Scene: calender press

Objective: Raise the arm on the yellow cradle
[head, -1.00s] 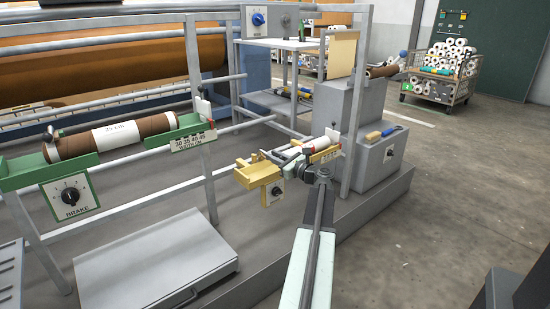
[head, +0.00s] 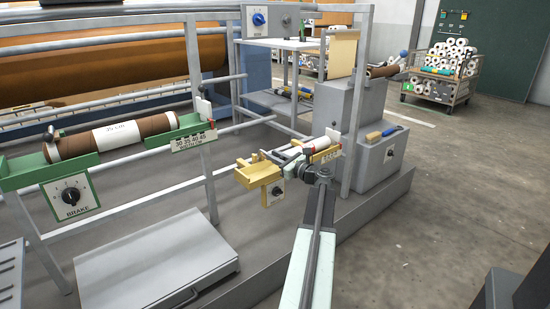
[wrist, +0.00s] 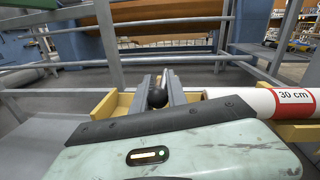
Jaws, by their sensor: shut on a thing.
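The yellow cradle (head: 247,179) is mounted on the rail in the middle of the head view. It also shows in the wrist view (wrist: 105,106) on both sides of my fingers. My gripper (head: 268,155) reaches over it. In the wrist view my gripper (wrist: 160,80) is shut on the cradle arm's black ball knob (wrist: 157,98), which sits between the two fingers. The rest of that arm is hidden by my gripper, so its angle cannot be told. A white roll with a red-edged "30 cm" label (wrist: 294,96) lies at the cradle's right end.
A green cradle (head: 30,172) holding a brown roll (head: 90,142) is on the rail to the left. A grey post (head: 360,100) and grey cabinet (head: 378,160) stand close to the right of my gripper. Grey rails (head: 130,220) run in front of the large brown roller.

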